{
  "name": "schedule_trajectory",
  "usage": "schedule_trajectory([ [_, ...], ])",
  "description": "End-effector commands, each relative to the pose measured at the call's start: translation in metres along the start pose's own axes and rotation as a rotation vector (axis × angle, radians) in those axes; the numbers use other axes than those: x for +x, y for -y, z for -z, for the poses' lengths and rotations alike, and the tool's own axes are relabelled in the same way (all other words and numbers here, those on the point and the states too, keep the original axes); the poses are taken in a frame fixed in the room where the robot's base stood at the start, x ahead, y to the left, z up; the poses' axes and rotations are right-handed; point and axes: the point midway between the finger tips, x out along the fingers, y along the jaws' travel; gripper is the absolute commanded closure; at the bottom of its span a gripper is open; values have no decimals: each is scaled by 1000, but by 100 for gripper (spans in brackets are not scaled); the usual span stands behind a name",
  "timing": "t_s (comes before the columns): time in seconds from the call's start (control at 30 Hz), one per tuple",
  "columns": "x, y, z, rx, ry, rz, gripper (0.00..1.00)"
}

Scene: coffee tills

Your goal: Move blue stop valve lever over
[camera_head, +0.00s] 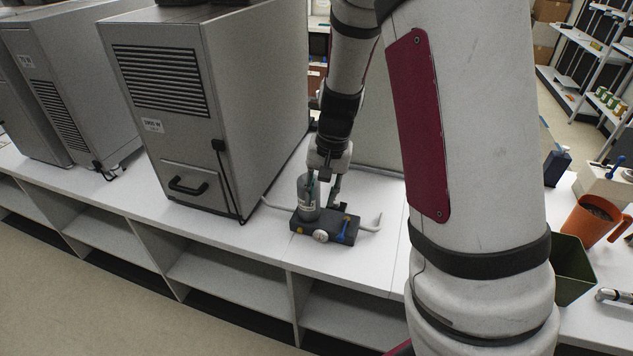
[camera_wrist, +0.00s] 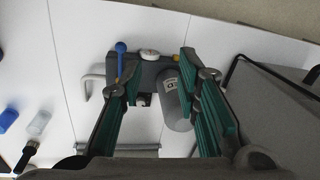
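A dark valve block (camera_head: 325,230) lies on the white counter in the head view. It carries a grey cylinder (camera_head: 307,200), a white round knob (camera_head: 320,236) and a blue lever (camera_head: 344,229). In the wrist view the blue lever (camera_wrist: 121,58) stands by the tip of the left finger, which partly covers it; I cannot tell whether they touch. My gripper (camera_head: 323,190) is above the block, pointing down. In the wrist view my gripper (camera_wrist: 159,62) has its fingers wide apart, with the grey cylinder (camera_wrist: 174,104) showing between them, nearer the right finger.
A tall grey machine (camera_head: 160,90) stands left of the block. A bent white pipe (camera_head: 373,223) sticks out at the block's right. An orange jug (camera_head: 590,220) and a dark green bin (camera_head: 570,272) are at the far right. The counter's front edge is close to the block.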

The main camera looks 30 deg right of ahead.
Motion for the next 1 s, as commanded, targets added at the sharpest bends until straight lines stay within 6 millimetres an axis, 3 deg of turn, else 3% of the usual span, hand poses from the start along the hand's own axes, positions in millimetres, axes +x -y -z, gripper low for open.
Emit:
schedule_trajectory([
  [0.2,50,-40,17,114,6,-94,70],
  [0.37,70,-57,23,153,-1,-132,70],
  [0.67,92,-63,26,164,-3,-142,70],
  [1.0,135,-69,26,165,-2,-141,70],
])
